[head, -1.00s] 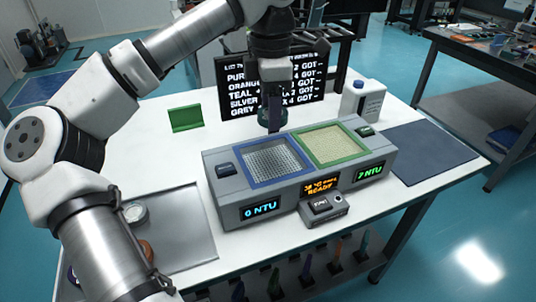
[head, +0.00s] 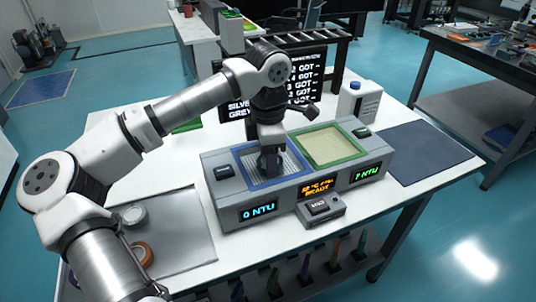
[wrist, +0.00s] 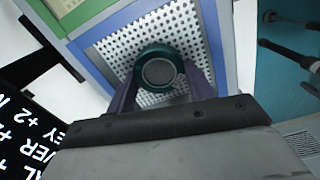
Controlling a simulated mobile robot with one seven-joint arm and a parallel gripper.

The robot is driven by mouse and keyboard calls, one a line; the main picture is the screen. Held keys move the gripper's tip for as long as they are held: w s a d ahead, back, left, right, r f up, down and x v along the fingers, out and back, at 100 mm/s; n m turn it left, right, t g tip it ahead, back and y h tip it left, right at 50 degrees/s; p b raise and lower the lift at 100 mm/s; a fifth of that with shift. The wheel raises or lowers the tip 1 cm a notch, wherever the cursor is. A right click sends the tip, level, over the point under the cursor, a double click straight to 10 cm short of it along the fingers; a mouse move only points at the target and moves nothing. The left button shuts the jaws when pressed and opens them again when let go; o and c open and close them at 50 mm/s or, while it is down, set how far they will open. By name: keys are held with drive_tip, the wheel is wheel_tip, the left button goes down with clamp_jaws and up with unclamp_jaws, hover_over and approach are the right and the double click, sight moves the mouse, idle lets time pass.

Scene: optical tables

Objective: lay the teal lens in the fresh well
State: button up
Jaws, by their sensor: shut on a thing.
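My gripper (head: 270,166) is down at the blue-framed well (head: 241,164) on the grey two-well unit. In the wrist view my gripper (wrist: 160,88) is shut on the teal lens (wrist: 160,71), a round piece with a dark teal rim and grey middle. The lens is over the perforated metal floor of the blue-framed well (wrist: 110,48); whether it touches the floor I cannot tell. The display below this well (head: 259,210) reads 0 NTU. The green-framed well (head: 329,146) beside it looks pale yellow, and its display (head: 366,174) reads 7 NTU.
A small button box (head: 320,208) stands before the unit. A metal tray (head: 180,240) with round pieces lies to the left. A white bottle (head: 359,103) and a dark board (head: 288,98) stand behind. A dark mat (head: 425,152) at the right is clear.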

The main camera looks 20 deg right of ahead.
drive_tip(key=shift+f, duration=0.15)
drive_tip(key=o, duration=1)
wheel_tip(320, 180, up, 12)
drive_tip(key=shift+b, duration=0.45)
